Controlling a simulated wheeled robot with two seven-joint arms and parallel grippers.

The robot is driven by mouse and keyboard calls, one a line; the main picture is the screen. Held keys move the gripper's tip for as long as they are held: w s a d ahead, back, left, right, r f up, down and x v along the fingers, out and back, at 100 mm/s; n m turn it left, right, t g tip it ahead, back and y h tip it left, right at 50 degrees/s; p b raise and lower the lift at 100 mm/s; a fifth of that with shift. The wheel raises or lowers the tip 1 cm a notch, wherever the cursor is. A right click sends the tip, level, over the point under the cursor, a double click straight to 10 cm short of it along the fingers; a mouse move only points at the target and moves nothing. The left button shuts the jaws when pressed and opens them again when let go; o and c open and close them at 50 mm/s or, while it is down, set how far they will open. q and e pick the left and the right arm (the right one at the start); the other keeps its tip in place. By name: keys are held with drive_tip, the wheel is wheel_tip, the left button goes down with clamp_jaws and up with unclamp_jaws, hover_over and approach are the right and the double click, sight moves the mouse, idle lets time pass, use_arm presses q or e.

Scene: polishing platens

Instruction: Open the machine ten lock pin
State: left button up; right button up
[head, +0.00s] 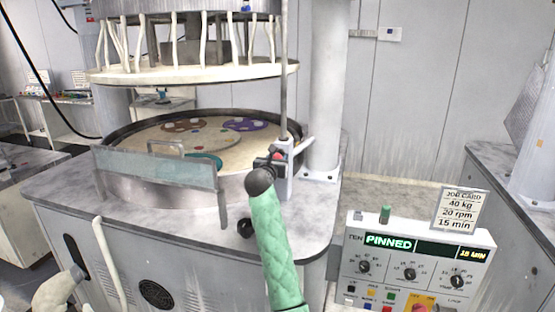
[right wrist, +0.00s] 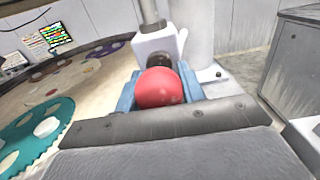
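The lock pin's red ball knob (right wrist: 160,88) sits between the two blue fingers of my right gripper (right wrist: 158,92), which look closed against its sides. Behind the knob is a dark collar on a white block (right wrist: 158,45) below a vertical rod. In the head view my right gripper (head: 268,164) is at the small grey post (head: 284,176) on the platen machine's (head: 285,228) right front rim; only a bit of red shows there. My green-sleeved right arm hides part of the machine's front. The machine ten panel (head: 357,272) display reads PINNED. My left gripper is not in view.
A translucent guard (head: 155,170) stands at the machine's front left. An upper plate (head: 190,72) hangs above the round table with coloured discs (head: 182,125). A thick column (head: 326,95) stands right behind the post. A job card (head: 460,209) stands on the panel.

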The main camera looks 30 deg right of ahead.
clamp_jaws()
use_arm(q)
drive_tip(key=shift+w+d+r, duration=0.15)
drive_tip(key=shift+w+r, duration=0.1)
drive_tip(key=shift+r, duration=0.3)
use_arm(e)
drive_tip(key=v, duration=0.5)
drive_tip(key=shift+a+f, duration=0.1)
drive_tip(key=shift+f, duration=0.05)
drive_tip(key=o, duration=0.5)
unclamp_jaws()
drive_tip(key=shift+s+a, duration=0.1)
drive_tip(key=shift+o, duration=0.4)
drive_tip(key=shift+s, duration=0.1)
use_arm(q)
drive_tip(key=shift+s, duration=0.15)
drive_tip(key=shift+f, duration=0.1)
